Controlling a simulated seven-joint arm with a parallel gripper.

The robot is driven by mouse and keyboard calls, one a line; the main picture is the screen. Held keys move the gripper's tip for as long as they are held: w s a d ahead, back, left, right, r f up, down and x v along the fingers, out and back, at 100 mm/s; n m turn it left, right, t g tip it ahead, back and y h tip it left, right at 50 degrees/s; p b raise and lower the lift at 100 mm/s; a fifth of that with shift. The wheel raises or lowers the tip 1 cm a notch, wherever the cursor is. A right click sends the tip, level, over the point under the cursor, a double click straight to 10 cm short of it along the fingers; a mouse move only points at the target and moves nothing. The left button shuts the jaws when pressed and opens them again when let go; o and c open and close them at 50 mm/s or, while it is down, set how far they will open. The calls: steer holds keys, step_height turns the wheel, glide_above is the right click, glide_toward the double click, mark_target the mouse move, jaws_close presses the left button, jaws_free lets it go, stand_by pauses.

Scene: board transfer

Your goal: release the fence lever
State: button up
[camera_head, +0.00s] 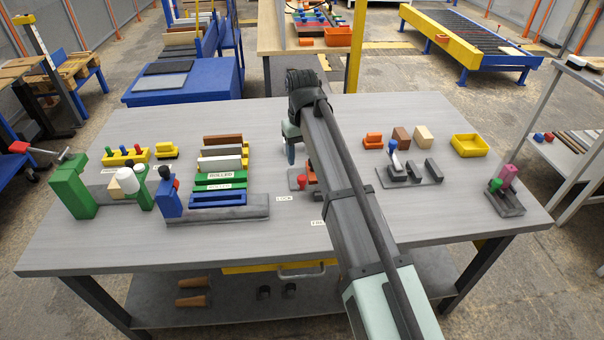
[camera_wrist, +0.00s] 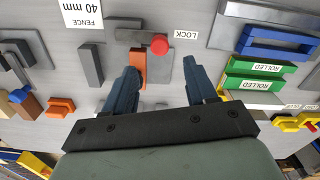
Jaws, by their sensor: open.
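The fence lever has a red knob (camera_wrist: 160,44) on a dark bar, seen in the wrist view above a grey base plate (camera_wrist: 160,68). The knob lies beside the LOCK label (camera_wrist: 186,34). An orange block (camera_wrist: 138,68) stands on the plate near it. In the head view the red knob (camera_head: 301,182) shows just left of my arm, which hides part of the fixture. My gripper (camera_wrist: 163,85) is open and empty, its two fingers apart, above the plate and apart from the knob. It also shows in the head view (camera_head: 290,155).
A FENCE 40 mm label (camera_wrist: 84,14) and a grey upright block (camera_wrist: 90,62) lie beside the fixture. Green ROLLED blocks (camera_head: 220,179) and a blue block (camera_head: 217,198) stand to the left. A grey slotted fixture (camera_head: 410,175) and yellow tray (camera_head: 469,145) are to the right.

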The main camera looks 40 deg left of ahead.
mark_target(302, 177)
step_height(302, 177, down, 8)
steer(key=shift+r, duration=0.15)
stand_by(0.3)
steer(key=shift+c, duration=0.4)
jaws_close()
